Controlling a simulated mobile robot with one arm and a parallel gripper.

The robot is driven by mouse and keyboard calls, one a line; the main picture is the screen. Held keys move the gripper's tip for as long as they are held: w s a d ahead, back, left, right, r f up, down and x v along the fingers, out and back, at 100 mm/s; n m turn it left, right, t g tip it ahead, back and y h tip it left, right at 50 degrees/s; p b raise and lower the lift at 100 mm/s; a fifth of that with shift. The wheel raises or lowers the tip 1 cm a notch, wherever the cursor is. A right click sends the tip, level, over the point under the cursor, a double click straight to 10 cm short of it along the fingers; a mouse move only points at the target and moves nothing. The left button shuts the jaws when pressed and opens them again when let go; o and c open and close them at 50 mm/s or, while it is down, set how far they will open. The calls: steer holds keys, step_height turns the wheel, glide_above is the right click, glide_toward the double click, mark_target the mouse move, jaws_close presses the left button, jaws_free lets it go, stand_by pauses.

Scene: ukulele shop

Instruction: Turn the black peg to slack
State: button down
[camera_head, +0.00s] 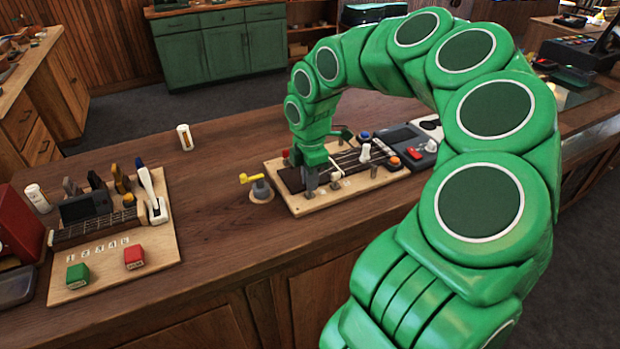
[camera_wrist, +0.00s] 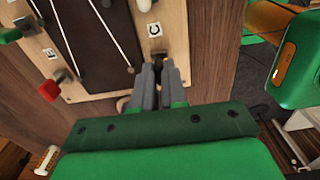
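The light wooden board (camera_head: 349,198) lies on the counter, with a dark strip and strings along it. In the wrist view, a small dark piece that looks like the black peg (camera_wrist: 158,58) stands beside the "C" label. My gripper (camera_head: 311,192) is down at the board's near left end. Its grey fingertips, also in the wrist view (camera_wrist: 159,72), are close together, one on each side of that dark piece. I cannot tell whether they press on it. The fingers and arm hide the peg in the head view.
A yellow-topped item (camera_head: 260,188) stands just left of the board. A grey device (camera_head: 405,142) sits behind it. Another board with red and green blocks (camera_head: 160,255) lies left. Counter between is mostly clear.

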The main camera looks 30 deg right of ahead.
stand_by(0.4)
steer(key=m, duration=2.1)
steer(key=shift+m, duration=0.4)
stand_by(0.4)
steer(key=c, duration=1.2)
jaws_free()
steer(key=shift+r, duration=0.15)
